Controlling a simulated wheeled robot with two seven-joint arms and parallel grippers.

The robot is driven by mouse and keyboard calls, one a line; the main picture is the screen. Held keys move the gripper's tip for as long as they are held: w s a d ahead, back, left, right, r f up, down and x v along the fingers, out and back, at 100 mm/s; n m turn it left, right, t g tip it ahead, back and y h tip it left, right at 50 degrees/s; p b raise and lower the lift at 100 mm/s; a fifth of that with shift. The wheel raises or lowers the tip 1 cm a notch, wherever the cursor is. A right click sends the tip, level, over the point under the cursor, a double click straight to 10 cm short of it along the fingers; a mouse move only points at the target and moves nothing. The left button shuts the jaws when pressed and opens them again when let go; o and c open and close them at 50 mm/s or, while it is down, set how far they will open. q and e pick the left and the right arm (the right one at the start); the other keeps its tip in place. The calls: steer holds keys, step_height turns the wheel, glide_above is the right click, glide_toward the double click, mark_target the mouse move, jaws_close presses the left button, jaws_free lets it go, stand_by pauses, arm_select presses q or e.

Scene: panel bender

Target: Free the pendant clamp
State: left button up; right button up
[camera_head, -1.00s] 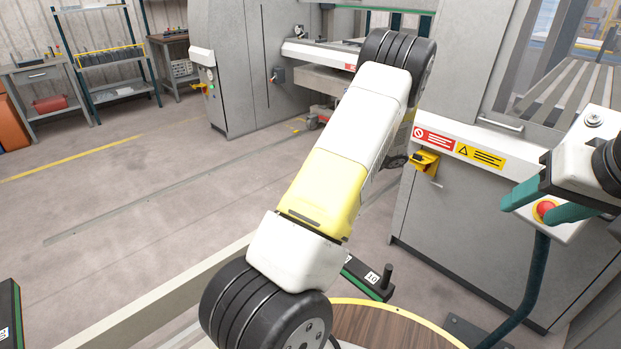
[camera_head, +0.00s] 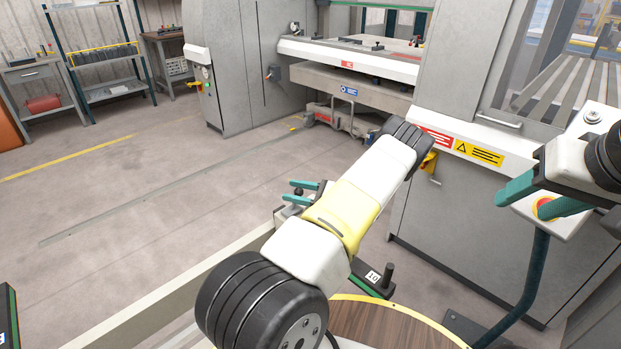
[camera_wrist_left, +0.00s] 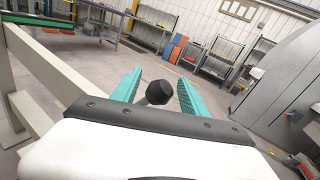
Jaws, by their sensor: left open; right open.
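The pendant (camera_head: 592,118), a white box with a red stop button (camera_head: 545,207) in a yellow ring, stands at the right on a dark curved post (camera_head: 535,275). My right gripper (camera_head: 538,203) is open in front of it, its teal fingers around the button in the picture; I cannot tell whether they touch. My left gripper (camera_head: 297,192) is open beyond my white and yellow arm, which partly hides it. In the left wrist view, a black knob (camera_wrist_left: 159,92) shows between its open fingers, apart from both. I cannot tell whether this knob belongs to the pendant clamp.
A pale beam (camera_head: 175,300) crosses the lower left. A round wooden top (camera_head: 390,325) with a yellow edge and a black part labelled 10 (camera_head: 373,277) are in front. A grey machine cabinet (camera_head: 470,215) stands at the right. The floor at the left is clear.

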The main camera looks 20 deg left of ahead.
arm_select(q)
steer(key=shift+s+a, duration=0.1)
steer(key=shift+a, duration=0.75)
jaws_close()
stand_by(0.8)
